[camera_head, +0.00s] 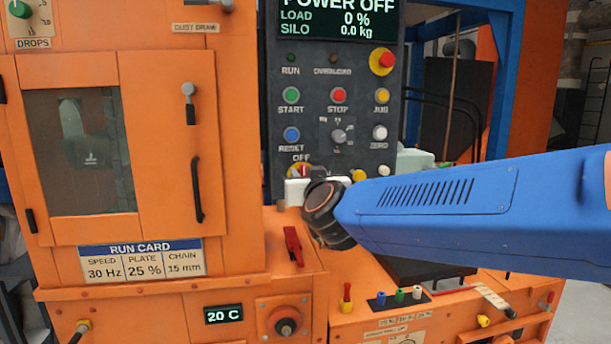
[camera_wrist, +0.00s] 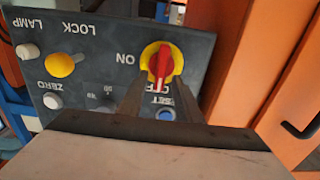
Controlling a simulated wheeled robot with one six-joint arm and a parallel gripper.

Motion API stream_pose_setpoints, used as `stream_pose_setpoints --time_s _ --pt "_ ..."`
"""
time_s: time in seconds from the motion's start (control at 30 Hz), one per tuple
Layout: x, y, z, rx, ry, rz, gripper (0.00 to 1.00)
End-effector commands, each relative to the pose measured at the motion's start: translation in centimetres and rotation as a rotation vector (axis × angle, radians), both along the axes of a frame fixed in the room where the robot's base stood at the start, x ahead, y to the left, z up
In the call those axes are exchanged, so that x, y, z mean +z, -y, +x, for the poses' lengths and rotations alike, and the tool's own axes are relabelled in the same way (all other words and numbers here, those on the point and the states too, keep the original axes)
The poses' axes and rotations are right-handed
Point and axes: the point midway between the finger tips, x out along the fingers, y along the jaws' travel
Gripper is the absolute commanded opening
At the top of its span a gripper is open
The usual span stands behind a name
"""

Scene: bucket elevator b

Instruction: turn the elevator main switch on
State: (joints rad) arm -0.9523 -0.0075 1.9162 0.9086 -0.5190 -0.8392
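The main switch (camera_wrist: 161,60) is a red handle on a round yellow plate, seen upside down in the wrist view. Its white mark points toward the partly covered OFF label, while the ON label (camera_wrist: 125,58) lies to the left of the plate. In the head view only a sliver of the switch (camera_head: 299,169) shows below OFF, behind my wrist. My gripper (camera_wrist: 160,84) is open, with a finger toward each side of the handle and a gap between them. Whether either finger touches the handle I cannot tell. The head view hides the fingertips.
The dark control panel (camera_head: 308,120) carries several buttons, and its display (camera_head: 338,18) reads POWER OFF. The yellow LOCK knob (camera_wrist: 61,65) sits beside the switch. An orange cabinet (camera_head: 150,165) stands left; a red lever (camera_head: 293,246) rises from the ledge below.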

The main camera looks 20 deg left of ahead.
Motion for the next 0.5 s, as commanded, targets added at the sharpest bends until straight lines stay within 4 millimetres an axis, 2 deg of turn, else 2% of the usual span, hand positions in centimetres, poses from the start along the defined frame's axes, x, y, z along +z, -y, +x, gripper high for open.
stream_pose_setpoints --time_s 0.17,0.2,0.3,0.33,0.5 --pt "0.01 0.01 0.01 0.000 0.000 0.000 0.31" --pt "0.01 0.01 0.01 0.000 0.000 0.000 0.29" --pt "0.01 0.01 0.00 0.000 0.000 0.000 0.05" --pt "0.01 0.02 0.00 0.000 0.000 0.000 0.00" --pt "0.01 0.03 -0.01 0.000 -0.001 0.001 0.00"
